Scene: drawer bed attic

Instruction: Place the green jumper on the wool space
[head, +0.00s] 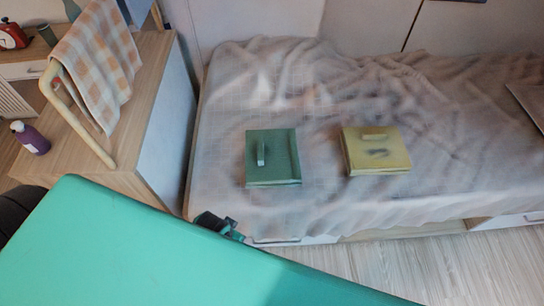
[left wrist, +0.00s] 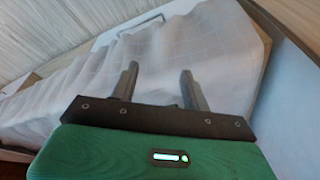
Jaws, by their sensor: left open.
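The green jumper (head: 273,157) is a flat, folded dark green square with a small raised lighter tab, lying on the bed left of centre in the head view. My left gripper (left wrist: 160,82) is open and empty in the left wrist view, its two dark fingers apart in front of the pale bed cover. In the head view only a dark part of it shows near the bed's front left edge, below the jumper and apart from it; my green arm hides the rest. I cannot identify the wool space. My right gripper is not in view.
A folded yellow garment (head: 376,152) lies right of the jumper on the rumpled bed cover (head: 450,110). Drawer fronts (head: 510,220) show under the bed. At left, a wooden cabinet (head: 150,95) carries a rack with a checked towel (head: 97,60) and a purple bottle (head: 30,138).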

